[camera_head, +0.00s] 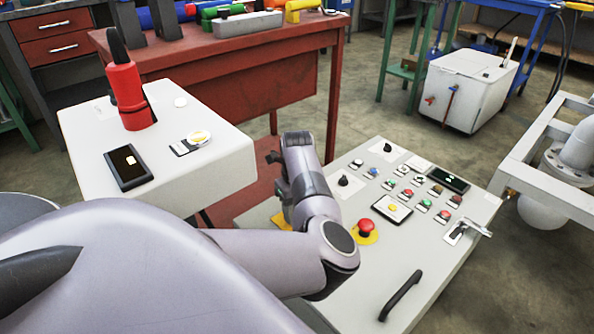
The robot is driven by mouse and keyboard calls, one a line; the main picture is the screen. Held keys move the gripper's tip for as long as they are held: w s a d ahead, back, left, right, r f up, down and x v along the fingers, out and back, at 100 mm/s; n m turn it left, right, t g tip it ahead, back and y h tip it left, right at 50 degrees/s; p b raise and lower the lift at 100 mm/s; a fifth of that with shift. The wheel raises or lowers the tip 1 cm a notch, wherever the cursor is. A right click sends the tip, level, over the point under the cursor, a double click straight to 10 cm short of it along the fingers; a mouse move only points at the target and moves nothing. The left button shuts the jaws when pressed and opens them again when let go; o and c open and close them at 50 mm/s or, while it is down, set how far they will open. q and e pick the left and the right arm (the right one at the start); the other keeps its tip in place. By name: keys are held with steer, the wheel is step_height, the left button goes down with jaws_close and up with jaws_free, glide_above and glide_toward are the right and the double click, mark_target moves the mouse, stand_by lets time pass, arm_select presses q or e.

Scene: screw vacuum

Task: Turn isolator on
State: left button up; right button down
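No label names the isolator, so I cannot tell for certain which part it is. A red upright block with a black lever (128,95) stands on the white box (215,150) at the left. A silver lever handle (466,231) is at the right edge of the sloped control panel (345,270). My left arm comes in from the lower left, bends over the panel's left side and reaches up to its far left edge. Small dark parts of my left gripper (273,158) show there, between the box and the panel; its fingers are mostly hidden. My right gripper is out of view.
The panel carries a red mushroom button (366,225) on a yellow base, several small coloured buttons, black knobs and a black handle (400,295). A red workbench (240,80) stands behind. A white cabinet (468,88) and grey frame are at right.

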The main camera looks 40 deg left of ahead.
arm_select(q)
steer(key=shift+r+m+p, duration=0.15)
steer(key=shift+m+p, duration=0.25)
steer(key=shift+m, duration=0.5)
steer(key=m+p, duration=0.1)
steer(key=m, duration=0.1)
steer(key=shift+m, duration=0.4)
steer(key=shift+m+p, duration=0.5)
steer(key=shift+m, duration=0.1)
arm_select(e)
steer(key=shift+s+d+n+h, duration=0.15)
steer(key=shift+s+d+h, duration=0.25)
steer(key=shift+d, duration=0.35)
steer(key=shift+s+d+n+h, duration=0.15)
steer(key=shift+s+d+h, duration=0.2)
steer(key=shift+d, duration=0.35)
arm_select(q)
steer(key=o, duration=1.1)
steer(key=shift+c, duration=0.2)
